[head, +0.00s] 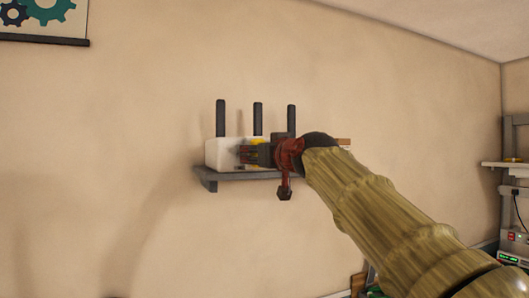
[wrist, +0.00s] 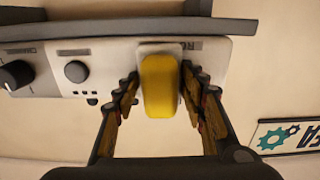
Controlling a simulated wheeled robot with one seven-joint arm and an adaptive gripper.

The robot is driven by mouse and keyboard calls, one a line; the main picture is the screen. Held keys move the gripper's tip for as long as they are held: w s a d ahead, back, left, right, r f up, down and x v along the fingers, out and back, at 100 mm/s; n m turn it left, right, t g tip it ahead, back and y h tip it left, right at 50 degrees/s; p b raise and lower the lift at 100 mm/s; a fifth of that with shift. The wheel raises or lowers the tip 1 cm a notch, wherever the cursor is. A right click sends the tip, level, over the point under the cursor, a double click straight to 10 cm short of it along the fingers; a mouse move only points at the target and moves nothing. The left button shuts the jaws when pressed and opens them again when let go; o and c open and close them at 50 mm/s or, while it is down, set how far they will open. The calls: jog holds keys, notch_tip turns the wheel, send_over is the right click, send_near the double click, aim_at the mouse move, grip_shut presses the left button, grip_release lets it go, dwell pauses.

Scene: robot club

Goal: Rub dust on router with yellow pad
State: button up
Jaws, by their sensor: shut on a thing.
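The white router (head: 220,153) sits on a dark grey wall shelf and has several black antennas standing up from it. In the wrist view its pale front (wrist: 110,72) shows a black knob, a round button and small labels. My gripper (head: 250,153) is in front of the router's front. It is shut on the yellow pad (wrist: 158,85), with a finger at each side of it. The pad is at the router's front; I cannot tell whether it touches. A bit of the pad (head: 258,142) shows above my gripper in the head view. I cannot make out any dust.
The shelf (head: 207,183) juts from the beige wall just under the router. A small brown item (head: 343,142) shows behind my wrist at the right. A gear poster (head: 42,18) hangs at upper left. Shelving with equipment (head: 512,160) stands at far right. The wall around is bare.

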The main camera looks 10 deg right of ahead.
aim_at(225, 153)
jog(key=shift+s+a+r+p, duration=0.1)
jog(key=shift+s+a+p, duration=0.15)
jog(key=shift+a+p, duration=0.65)
jog(key=shift+s+a+f+p, duration=0.1)
jog(key=shift+s+a+p, duration=0.35)
jog(key=shift+a, duration=0.6)
jog(key=shift+s+a+r+p, duration=0.1)
jog(key=shift+a+p, duration=0.75)
jog(key=shift+a, duration=0.15)
jog(key=shift+s+a+p, duration=0.25)
jog(key=shift+a+p, duration=0.1)
jog(key=shift+a, duration=0.5)
jog(key=shift+s, duration=0.1)
jog(key=shift+b+v, duration=1.65)
jog(key=shift+v, duration=1.3)
jog(key=shift+d, duration=0.1)
jog(key=b+v, duration=0.1)
jog(key=v, duration=0.2)
jog(key=shift+b, duration=0.3)
